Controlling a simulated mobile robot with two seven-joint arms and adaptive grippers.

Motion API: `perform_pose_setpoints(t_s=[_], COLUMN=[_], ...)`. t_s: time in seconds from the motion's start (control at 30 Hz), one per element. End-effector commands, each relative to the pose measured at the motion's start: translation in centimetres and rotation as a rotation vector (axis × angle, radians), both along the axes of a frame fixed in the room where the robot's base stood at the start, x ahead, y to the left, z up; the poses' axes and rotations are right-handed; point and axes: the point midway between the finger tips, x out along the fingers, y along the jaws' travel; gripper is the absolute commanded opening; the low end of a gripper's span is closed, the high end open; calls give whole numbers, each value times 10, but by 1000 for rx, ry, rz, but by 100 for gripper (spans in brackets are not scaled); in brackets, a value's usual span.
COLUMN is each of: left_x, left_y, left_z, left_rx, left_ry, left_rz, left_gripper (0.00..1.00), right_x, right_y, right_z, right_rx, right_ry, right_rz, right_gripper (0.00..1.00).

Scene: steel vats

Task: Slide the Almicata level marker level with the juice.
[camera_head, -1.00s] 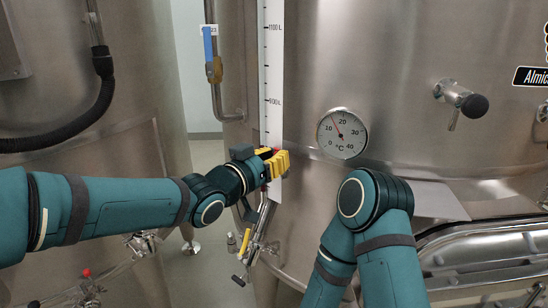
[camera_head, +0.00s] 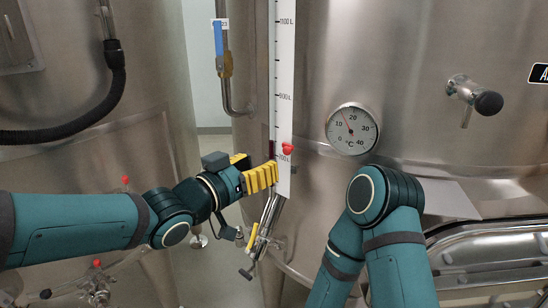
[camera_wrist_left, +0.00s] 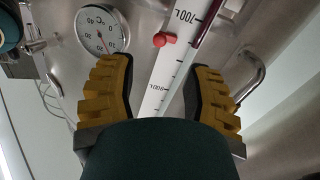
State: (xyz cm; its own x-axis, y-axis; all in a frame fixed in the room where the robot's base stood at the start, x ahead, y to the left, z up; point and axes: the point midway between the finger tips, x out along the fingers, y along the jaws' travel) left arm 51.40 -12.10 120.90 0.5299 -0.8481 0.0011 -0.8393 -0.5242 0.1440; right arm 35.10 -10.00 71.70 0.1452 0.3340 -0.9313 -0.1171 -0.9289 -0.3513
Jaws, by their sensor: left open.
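The red level marker (camera_head: 288,148) sits on the white scale strip (camera_head: 285,60), close to the 700 L mark. It also shows in the left wrist view (camera_wrist_left: 165,40). Dark red juice (camera_wrist_left: 205,25) shows in the thin sight tube beside the scale. Its top looks near the marker's height, but I cannot tell the exact difference. My left gripper (camera_head: 262,176) is open just below and left of the marker, apart from it. In the left wrist view its yellow fingers (camera_wrist_left: 162,65) stand apart with nothing held. My right gripper is out of view.
A round thermometer (camera_head: 352,129) is on the vat right of the scale. A tap (camera_head: 473,98) with a black knob sticks out farther right. A pipe with a blue-handled valve (camera_head: 219,40) hangs left of the scale. Steel fittings (camera_head: 262,235) lie below my left gripper.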

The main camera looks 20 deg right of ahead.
Motion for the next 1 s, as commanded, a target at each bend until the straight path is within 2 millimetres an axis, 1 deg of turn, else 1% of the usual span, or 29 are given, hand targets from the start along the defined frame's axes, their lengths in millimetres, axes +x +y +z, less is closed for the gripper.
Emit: perform_pose_setpoints(t_s=[0.03, 0.1, 0.23, 0.4, 0.63, 0.73, 0.77, 0.87, 0.97, 1.0], left_x=[-5, -10, -18, -21, -21, -18, -16, -4, 10, 14], left_y=[9, 18, 29, 34, 33, 35, 37, 47, 65, 73], left_z=[0, 0, 0, 0, 0, -7, -13, -48, -105, -131], left_rx=[3, 1, 1, 1, 1, 5, 7, 23, 54, 71], left_ry=[-2, -1, -1, 0, 0, 16, 30, 111, 243, 303], left_rz=[3, 3, 1, 0, -1, 8, 16, 60, 132, 166], left_gripper=[50, 50, 50, 50, 50, 50, 50, 50, 50, 50], right_x=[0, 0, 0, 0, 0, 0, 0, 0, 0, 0], right_y=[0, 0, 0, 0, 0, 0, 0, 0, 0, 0], right_z=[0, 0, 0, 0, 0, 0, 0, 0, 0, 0], right_rx=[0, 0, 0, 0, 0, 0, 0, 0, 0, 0], right_ry=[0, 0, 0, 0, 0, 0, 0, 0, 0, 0], right_rz=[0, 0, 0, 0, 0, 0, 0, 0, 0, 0], right_gripper=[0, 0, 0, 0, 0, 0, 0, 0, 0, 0])
